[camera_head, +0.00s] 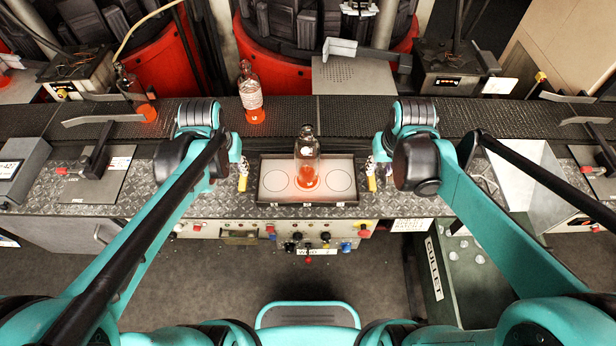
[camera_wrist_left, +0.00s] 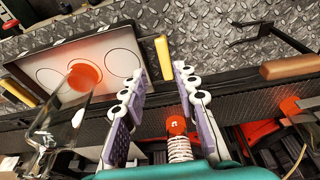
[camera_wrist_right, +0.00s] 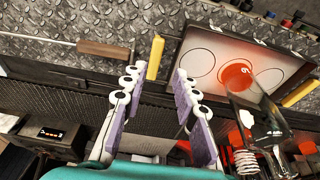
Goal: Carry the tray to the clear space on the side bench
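The tray (camera_head: 310,198) is a shallow, light-coloured tray with marked circles and a dark rim, on the diamond-plate bench. A clear bottle (camera_head: 307,165) with a glowing orange base stands upright on its middle circle; the outer circles are empty. A yellow handle (camera_wrist_left: 163,57) is at the tray's left end and another (camera_wrist_right: 155,57) at its right end. My left gripper (camera_wrist_left: 160,72) is open, with the left handle just beyond and between its fingertips. My right gripper (camera_wrist_right: 157,73) is open, with the right handle likewise between and just beyond its fingertips. Neither visibly grips a handle.
A dark conveyor (camera_head: 350,117) runs behind the tray, carrying glowing bottles (camera_head: 250,95). A cullet bin (camera_head: 455,270) stands front right. Control knobs line the bench front below the tray.

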